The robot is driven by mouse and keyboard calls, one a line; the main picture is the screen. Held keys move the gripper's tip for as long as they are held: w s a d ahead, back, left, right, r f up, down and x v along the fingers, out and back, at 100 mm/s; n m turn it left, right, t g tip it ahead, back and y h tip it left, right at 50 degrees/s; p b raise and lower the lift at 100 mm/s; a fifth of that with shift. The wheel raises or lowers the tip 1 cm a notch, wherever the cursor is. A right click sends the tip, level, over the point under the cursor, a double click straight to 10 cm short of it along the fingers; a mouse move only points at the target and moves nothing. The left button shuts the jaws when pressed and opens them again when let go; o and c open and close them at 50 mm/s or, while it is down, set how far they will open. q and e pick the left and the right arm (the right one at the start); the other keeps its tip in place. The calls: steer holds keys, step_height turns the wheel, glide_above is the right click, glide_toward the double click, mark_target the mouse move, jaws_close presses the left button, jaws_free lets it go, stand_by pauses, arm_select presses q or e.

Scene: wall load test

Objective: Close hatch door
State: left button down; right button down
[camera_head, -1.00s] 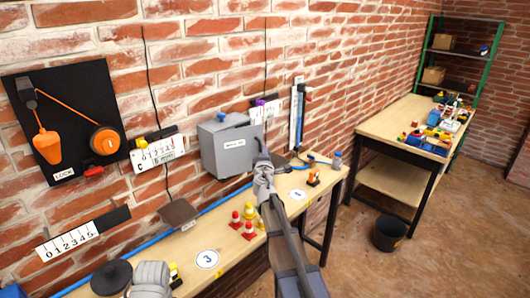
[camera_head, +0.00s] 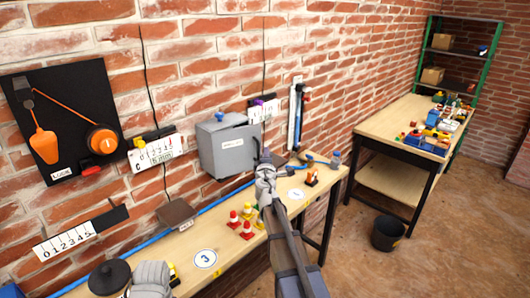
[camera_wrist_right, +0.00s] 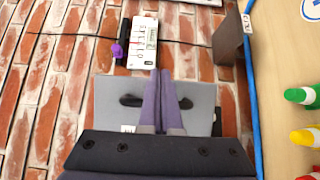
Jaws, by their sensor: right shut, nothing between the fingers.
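The hatch is a grey box (camera_head: 206,150) on the brick wall above the workbench, with a blue knob on top. Its door (camera_head: 236,148) is a grey front panel with a small white label. The panel lies close to the box; I cannot tell if it is fully shut. In the right wrist view the grey panel (camera_wrist_right: 108,103) shows behind my fingers, with a dark handle partly hidden by them. My right gripper (camera_head: 265,156) is shut and empty, by the right edge of the door. Contact is unclear.
A second table (camera_head: 385,122) and a black bucket (camera_head: 387,233) stand at right.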

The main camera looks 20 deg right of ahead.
steer(key=s+d, duration=0.2)
steer(key=s, duration=0.9)
steer(key=shift+s+d, duration=0.25)
steer(key=shift+r, duration=0.1)
steer(key=m+g+h, duration=0.1)
steer(key=m+h, duration=0.1)
steer(key=m, duration=1.7)
glide_toward(255, 148)
steer(key=d, duration=0.1)
steer(key=w+d, duration=0.1)
steer(key=d, duration=0.1)
steer(key=shift+w+d, duration=0.15)
steer(key=shift+w, duration=0.2)
steer(key=w, duration=0.2)
steer(key=w+d, duration=0.1)
steer(key=w, duration=0.2)
steer(key=shift+w+d, duration=0.4)
steer(key=shift+s, duration=0.1)
